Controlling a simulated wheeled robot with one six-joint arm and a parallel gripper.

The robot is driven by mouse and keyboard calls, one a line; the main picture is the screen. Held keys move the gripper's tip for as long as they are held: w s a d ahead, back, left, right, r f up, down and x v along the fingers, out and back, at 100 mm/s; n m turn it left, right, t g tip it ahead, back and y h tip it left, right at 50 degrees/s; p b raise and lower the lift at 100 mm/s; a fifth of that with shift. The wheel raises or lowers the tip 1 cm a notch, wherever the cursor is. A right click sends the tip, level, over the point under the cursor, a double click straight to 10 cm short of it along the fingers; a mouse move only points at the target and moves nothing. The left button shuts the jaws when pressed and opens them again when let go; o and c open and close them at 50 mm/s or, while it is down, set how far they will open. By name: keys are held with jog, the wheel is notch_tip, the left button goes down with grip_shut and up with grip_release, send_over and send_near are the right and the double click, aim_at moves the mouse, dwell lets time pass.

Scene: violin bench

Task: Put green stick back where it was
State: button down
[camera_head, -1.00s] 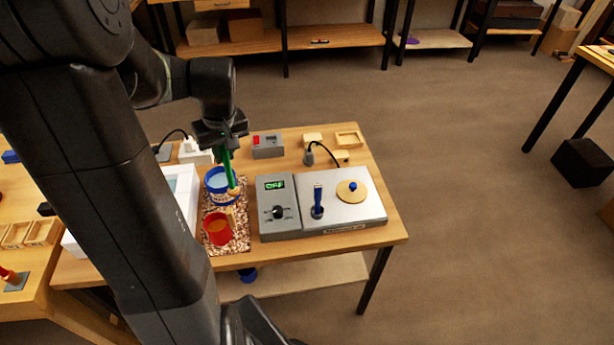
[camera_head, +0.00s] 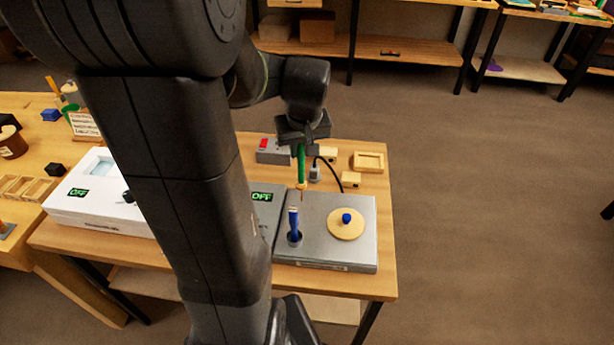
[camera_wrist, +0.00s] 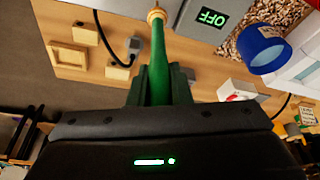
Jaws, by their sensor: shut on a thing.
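My gripper (camera_head: 300,146) is shut on the green stick (camera_head: 301,163), which hangs down with its pale wooden end lowest. In the head view it is in front of the back edge of the metal plate unit (camera_head: 335,247); its height above it is hard to judge. In the wrist view the green stick (camera_wrist: 158,58) stands out from between the fingers (camera_wrist: 160,86). A blue stick (camera_head: 294,220) stands upright in a dark round holder on the plate unit. The blue pot (camera_wrist: 262,48) shows in the wrist view; my arm hides it in the head view.
A wooden disc with a blue knob (camera_head: 346,229) lies on the plate unit. A grey box with a red switch (camera_head: 272,151), a cable and small wooden trays (camera_head: 368,162) are at the table's back. A white device (camera_head: 95,200) stands left. Floor right of the table is clear.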

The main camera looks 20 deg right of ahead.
aim_at(301, 165)
jog(key=shift+f, duration=2.95)
jog(key=shift+f, duration=0.2)
jog(key=c, duration=1.3)
grip_release()
jog(key=shift+c, duration=0.2)
jog(key=shift+r, duration=0.45)
jog(key=v, duration=1.1)
jog(key=shift+s+r, duration=0.2)
jog(key=shift+r, duration=0.05)
